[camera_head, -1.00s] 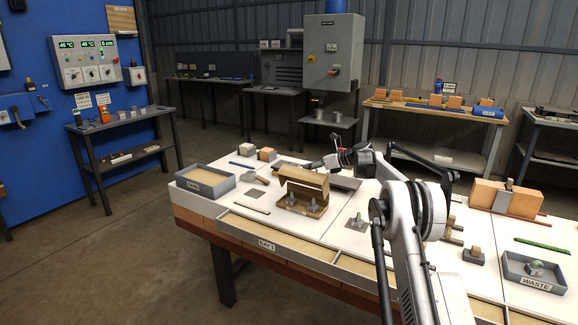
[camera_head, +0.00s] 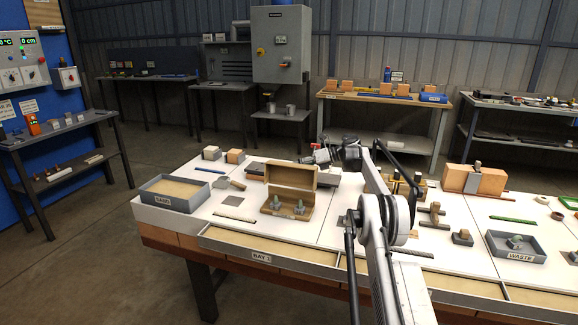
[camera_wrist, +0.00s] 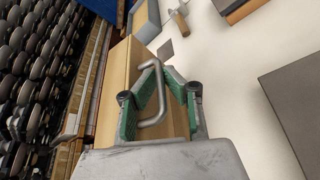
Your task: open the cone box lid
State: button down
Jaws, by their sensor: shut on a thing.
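The cone box (camera_head: 287,212) is a wooden box on the white bench, with grey-green cones (camera_head: 276,203) standing inside it. Its wooden lid (camera_head: 291,176) stands raised at the back, inner side facing the head camera. In the wrist view the lid (camera_wrist: 115,85) shows as a tan panel with a bent metal bar handle (camera_wrist: 160,95). My gripper (camera_wrist: 163,82) has its green-padded fingers around this handle and is shut on it. In the head view my gripper (camera_head: 320,157) is behind the lid's right end, and the handle is hidden there.
A sand tray (camera_head: 172,193) stands left of the box, with a trowel (camera_head: 230,184) between them. Wooden blocks (camera_head: 235,156) lie behind. A waste tray (camera_head: 515,246) and a large wooden block (camera_head: 473,180) are at the right. Bench surface in front of the box is mostly clear.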

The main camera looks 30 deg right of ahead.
jog(key=shift+f, duration=0.15)
jog(key=c, duration=2.1)
grip_release()
jog(key=v, duration=0.7)
jog(key=shift+d, duration=0.25)
